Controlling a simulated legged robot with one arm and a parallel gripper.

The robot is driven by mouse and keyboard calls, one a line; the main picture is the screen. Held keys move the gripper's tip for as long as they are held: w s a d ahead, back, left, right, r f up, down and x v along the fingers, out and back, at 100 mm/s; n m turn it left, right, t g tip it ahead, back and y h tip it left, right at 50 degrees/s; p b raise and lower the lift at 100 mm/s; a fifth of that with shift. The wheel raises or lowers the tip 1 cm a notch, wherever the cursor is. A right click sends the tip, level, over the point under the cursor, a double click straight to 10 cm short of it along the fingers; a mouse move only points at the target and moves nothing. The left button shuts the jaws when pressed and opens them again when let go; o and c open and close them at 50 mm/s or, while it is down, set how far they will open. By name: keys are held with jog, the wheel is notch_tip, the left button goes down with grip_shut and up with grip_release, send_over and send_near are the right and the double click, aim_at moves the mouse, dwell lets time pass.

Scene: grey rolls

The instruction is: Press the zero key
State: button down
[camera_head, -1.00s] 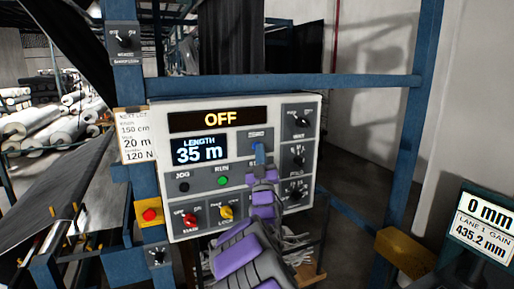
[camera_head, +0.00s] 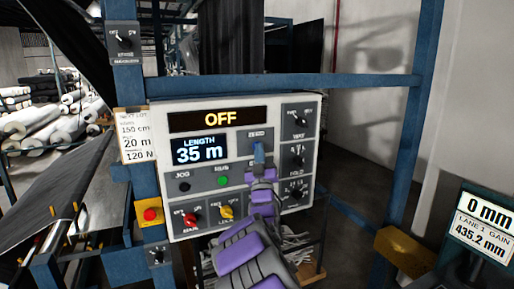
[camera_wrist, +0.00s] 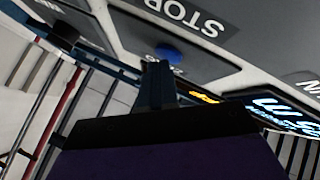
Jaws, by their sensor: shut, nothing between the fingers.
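The grey control panel (camera_head: 240,112) fills the middle of the head view, with an OFF display (camera_head: 220,119) and a LENGTH display (camera_head: 200,151) reading 35 m. My gripper (camera_head: 258,150) is in front of its centre right and hides part of its face. In the wrist view, a round blue key (camera_wrist: 168,52) sits beside a label too blurred and covered to read, below a STOP label. My gripper (camera_wrist: 158,68) is shut and empty, its tips just short of the blue key in the picture. I cannot tell whether they touch it.
Rotary knobs (camera_head: 297,120) line the panel's right side. A green button (camera_head: 222,181), a red selector (camera_head: 190,219) and a yellow selector (camera_head: 227,211) lie left of my arm. Blue frame posts (camera_head: 416,130) and a crossbar (camera_head: 300,82) surround the panel. A yellow block (camera_head: 405,252) stands lower right.

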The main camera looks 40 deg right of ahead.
jog(key=shift+w, duration=0.15)
dwell(0.5)
jog(key=shift+s+a, duration=0.15)
jog(key=shift+s, duration=0.65)
jog(key=s, duration=0.2)
jog(key=s+a+b, duration=0.1)
jog(key=s, duration=0.2)
jog(key=shift+a, duration=0.1)
jog(key=shift+w, duration=0.1)
dwell(0.7)
